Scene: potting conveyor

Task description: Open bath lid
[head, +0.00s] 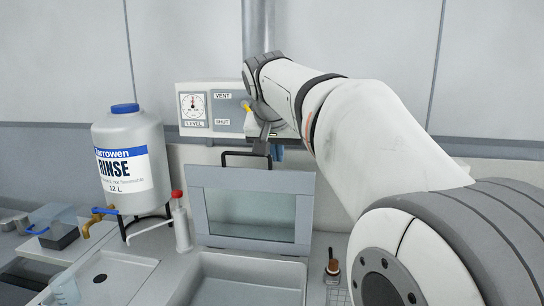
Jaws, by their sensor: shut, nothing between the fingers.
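The bath lid (250,181) is a grey frame with a glass window and a black bar handle (232,154) along its top edge. It stands raised, nearly upright, at the back of the bath (248,259). The bath is a grey open basin, and its inside shows. My gripper (266,143) is shut and empty, pointing down close to the right part of the handle. The fingertips are small and partly merge with the handle, so I cannot tell if they touch it.
A white rinse bottle (124,168) with a blue cap stands at left. A red-topped white bottle (180,222) stands beside the lid. A control panel with a gauge (194,108) is on the back wall. A brown-topped item (333,267) sits right of the bath.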

